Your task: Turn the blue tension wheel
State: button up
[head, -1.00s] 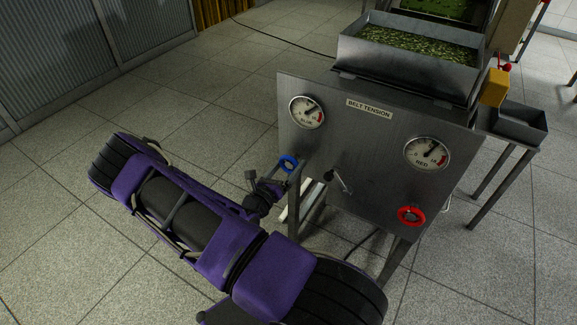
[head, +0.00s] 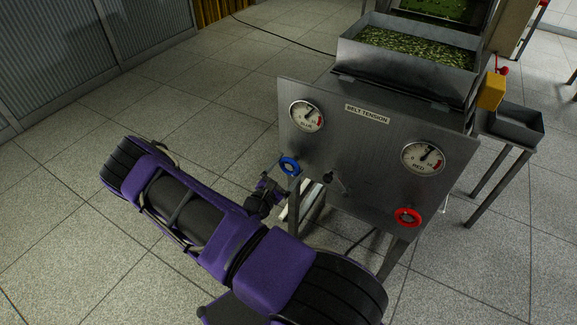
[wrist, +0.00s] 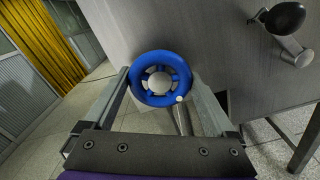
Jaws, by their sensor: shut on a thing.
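In the head view my purple arm reaches to the wheel from the lower left; the fingers are too small there to make out clearly.
The floor on the left is open.

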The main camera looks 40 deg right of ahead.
jog(key=m+p, duration=0.1)
jog(key=m, duration=0.4)
jog(key=shift+m, duration=0.3)
jog(key=m+p, duration=0.1)
jog(key=m, duration=0.3)
jog(key=shift+m, duration=0.3)
jog(key=o, duration=1)
jog(key=shift+o, duration=0.2)
jog(key=shift+a, duration=0.15)
jog(key=v, duration=1.7)
jog(key=shift+a, duration=0.1)
